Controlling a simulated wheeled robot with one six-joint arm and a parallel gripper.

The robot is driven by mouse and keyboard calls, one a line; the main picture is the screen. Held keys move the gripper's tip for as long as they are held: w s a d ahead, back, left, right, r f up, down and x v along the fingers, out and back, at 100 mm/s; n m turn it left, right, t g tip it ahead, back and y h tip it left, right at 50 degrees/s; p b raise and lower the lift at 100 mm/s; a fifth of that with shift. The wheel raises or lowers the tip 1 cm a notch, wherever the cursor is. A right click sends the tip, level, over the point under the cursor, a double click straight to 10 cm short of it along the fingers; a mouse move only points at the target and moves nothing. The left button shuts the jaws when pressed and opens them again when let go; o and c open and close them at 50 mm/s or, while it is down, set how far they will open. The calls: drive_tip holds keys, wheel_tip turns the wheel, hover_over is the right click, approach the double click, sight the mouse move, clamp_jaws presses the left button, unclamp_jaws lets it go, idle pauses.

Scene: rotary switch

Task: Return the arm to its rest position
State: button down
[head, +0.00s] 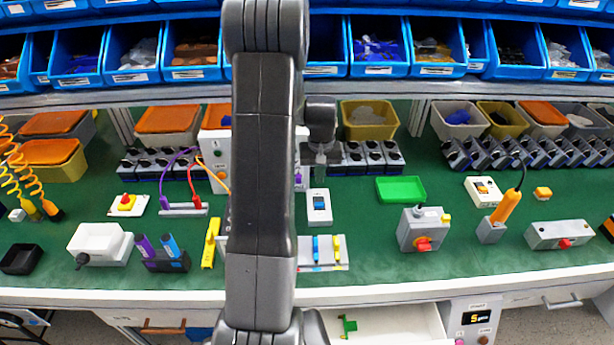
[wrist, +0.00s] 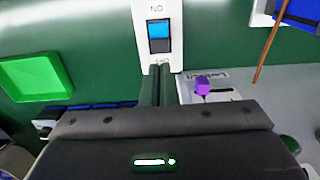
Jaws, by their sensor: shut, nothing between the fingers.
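My arm rises from the bottom centre of the head view and stands in front of the middle of the bench. My gripper (head: 321,172) shows just right of the arm, pointing down toward the bench. In the wrist view the gripper's two fingers (wrist: 162,84) are together with nothing between them. A white switch plate with a blue rocker (wrist: 159,34) lies beyond the fingertips in that view. The grey rotary switch box with a red knob (head: 424,243) stands on the bench to the right, apart from the gripper.
The green bench top (head: 370,248) holds a green tray (head: 400,190), an orange-handled tool (head: 507,207) and a white box (head: 101,243). Blue bins (head: 435,47) line the shelf behind. An open drawer (head: 395,325) juts out below the front edge.

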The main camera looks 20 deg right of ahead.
sight(319, 199)
drive_tip(key=shift+f+b, duration=2.15)
drive_tip(key=shift+f, duration=1.45)
drive_tip(key=shift+r, duration=0.15)
drive_tip(key=shift+r, duration=0.2)
